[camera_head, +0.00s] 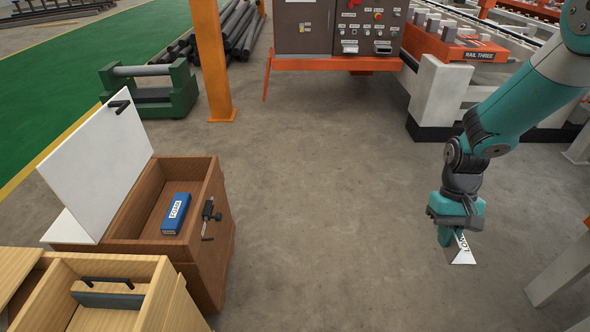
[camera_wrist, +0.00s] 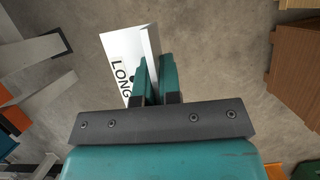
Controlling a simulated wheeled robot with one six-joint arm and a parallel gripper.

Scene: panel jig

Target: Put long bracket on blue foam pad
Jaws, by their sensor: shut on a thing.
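The long bracket (camera_wrist: 121,62) is a white angled plate with "LONG" printed on it in the wrist view. In the head view the bracket (camera_head: 462,254) hangs below my gripper. My gripper (camera_wrist: 155,84) is shut on its upright edge and holds it in the air above the concrete floor. In the head view my gripper (camera_head: 451,233) is at the right, far from the pad. The blue foam pad (camera_head: 175,213), a small blue block labelled "FOAM", lies inside the brown wooden box (camera_head: 219,190) at the left.
A white lid (camera_head: 98,165) stands raised at the brown box's left side. A black clamp (camera_head: 208,217) is on its right wall. A pale wooden drawer (camera_head: 155,290) with a dark handled piece is in front. An orange post (camera_head: 212,60) stands behind. The middle floor is clear.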

